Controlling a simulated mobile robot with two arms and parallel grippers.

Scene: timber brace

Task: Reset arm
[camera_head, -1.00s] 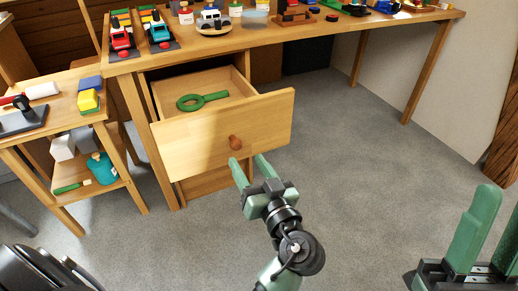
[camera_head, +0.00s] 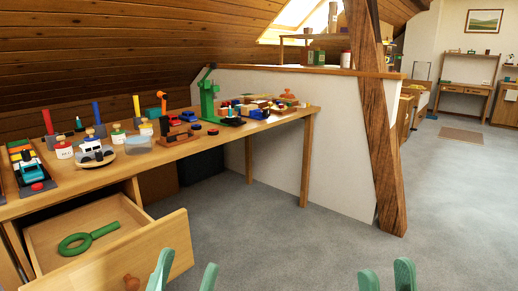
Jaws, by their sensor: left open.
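My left gripper (camera_head: 184,274) shows at the bottom edge, its two green fingers apart and nothing seen between them. It appears just right of the round drawer knob (camera_head: 131,283); I cannot tell the gap in depth. My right gripper (camera_head: 387,276) shows further right at the bottom edge, its green fingers also apart and empty, over the grey floor. Both arms and gripper bodies are below the picture. The wooden drawer (camera_head: 150,258) stands open under the workbench, with a green ring-shaped tool with a handle (camera_head: 88,239) lying inside.
The workbench (camera_head: 200,146) at left carries toy vehicles, jars and a green stand (camera_head: 208,97). A slanted timber brace (camera_head: 381,140) stands by the low white wall (camera_head: 340,150). The floor (camera_head: 440,210) at right is clear, with a small mat (camera_head: 461,135) further back.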

